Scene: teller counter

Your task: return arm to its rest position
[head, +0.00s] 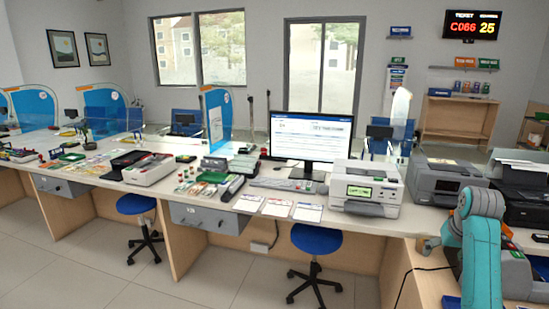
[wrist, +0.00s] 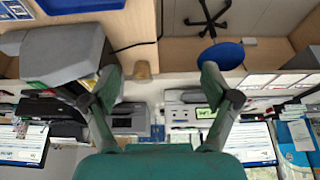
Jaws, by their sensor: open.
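In the wrist view my gripper (wrist: 160,78) is open, its two green fingers spread wide with nothing between them. Below and beyond the fingers the counter and its machines appear upside down. In the head view my teal arm with its pale grey joint is at the right edge, over the right end of the counter (head: 421,222).
Near my arm stand a grey printer (head: 446,181), a black printer (head: 522,190) and a white machine with a green screen (head: 364,188). A monitor (head: 311,138) stands further left. Blue stools (head: 315,240) stand on the floor in front. Open floor lies front left.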

